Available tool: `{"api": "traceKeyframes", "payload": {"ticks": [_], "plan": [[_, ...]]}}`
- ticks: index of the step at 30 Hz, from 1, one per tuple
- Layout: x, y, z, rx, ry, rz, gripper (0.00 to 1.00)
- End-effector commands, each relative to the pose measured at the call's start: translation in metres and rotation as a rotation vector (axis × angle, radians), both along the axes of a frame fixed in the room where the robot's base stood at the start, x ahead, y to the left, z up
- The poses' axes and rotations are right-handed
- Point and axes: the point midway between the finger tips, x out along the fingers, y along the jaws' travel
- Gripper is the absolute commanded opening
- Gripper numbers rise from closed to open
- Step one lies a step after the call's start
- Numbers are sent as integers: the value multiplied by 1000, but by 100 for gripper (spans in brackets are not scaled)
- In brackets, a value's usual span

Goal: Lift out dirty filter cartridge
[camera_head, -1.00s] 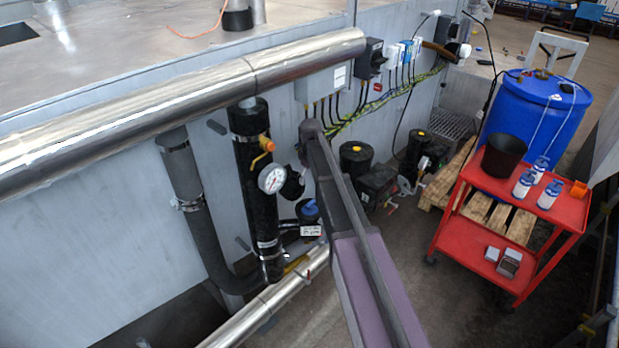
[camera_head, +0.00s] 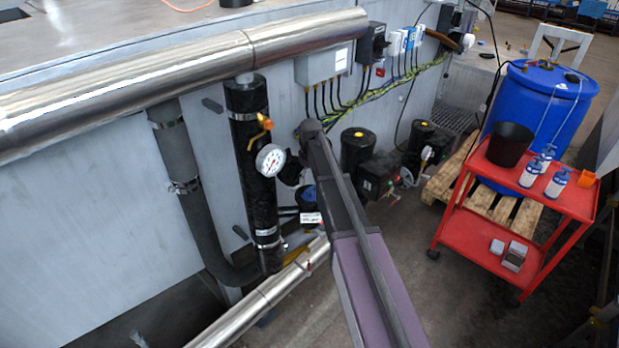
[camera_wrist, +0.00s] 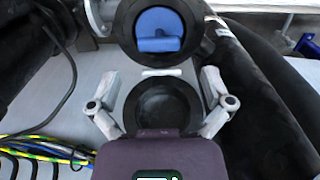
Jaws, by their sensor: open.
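In the wrist view, a blue round piece with a raised grip tab (camera_wrist: 160,30) sits inside a black ring at the top; it looks like the cartridge's top. Below it is a second black round part with a dark hollow (camera_wrist: 161,107); I cannot tell whether it is a lid. My gripper (camera_wrist: 160,80) is open and empty, its fingers on either side of this hollow part, with the blue piece beyond the tips. In the head view, the black filter housing with blue on top (camera_head: 307,198) is beside the gauge pipe, partly behind my arm. My gripper is hidden there.
A black pipe with a gauge (camera_head: 270,160) stands close left of the housing. A steel pipe (camera_head: 265,308) runs below. At right, a red cart (camera_head: 480,247) carries a black bucket (camera_head: 509,143) and blue-and-white cylinders (camera_head: 530,172). Open floor lies between.

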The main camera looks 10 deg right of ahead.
Motion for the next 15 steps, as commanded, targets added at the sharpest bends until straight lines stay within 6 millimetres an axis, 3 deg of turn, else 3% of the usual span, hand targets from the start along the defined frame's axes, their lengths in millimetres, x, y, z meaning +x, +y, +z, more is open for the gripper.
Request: {"api": "traceKeyframes", "payload": {"ticks": [15], "plan": [[0,-1,-44,0,0,-1,100]]}}
